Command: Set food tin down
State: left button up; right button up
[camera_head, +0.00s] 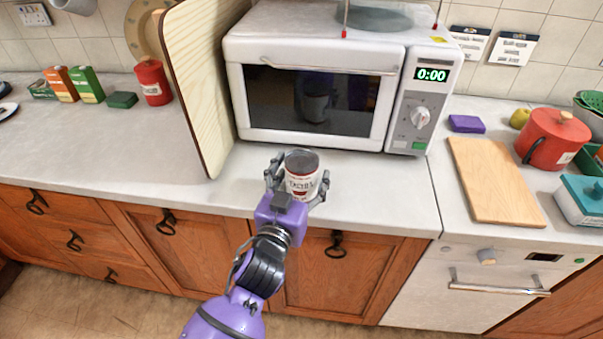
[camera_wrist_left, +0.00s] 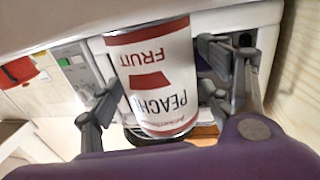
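The food tin (camera_head: 302,178) is white with a red band and a dark top in the head view. It stands upright, at or very near the worktop in front of the microwave. In the left wrist view the tin (camera_wrist_left: 155,80) appears upside down, with its peach fruit label facing my gripper. Any thin gap under the tin cannot be made out. My right gripper is not in view.
A closed white microwave (camera_head: 312,144) stands right behind the tin. A wooden panel (camera_head: 205,90) stands upright to its left. A chopping board (camera_head: 495,182) and a red pot (camera_head: 552,138) are to the right. The worktop (camera_head: 140,150) left of the panel is largely clear.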

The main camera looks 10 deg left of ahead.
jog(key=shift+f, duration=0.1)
pick_arm(q)
jog(key=shift+r, duration=0.25)
jog(key=s+a+b, duration=0.1)
jog(key=s+a, duration=0.1)
jog(key=s, duration=1)
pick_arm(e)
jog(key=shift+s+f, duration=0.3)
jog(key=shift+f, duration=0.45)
pick_arm(q)
jog(key=shift+f, duration=0.2)
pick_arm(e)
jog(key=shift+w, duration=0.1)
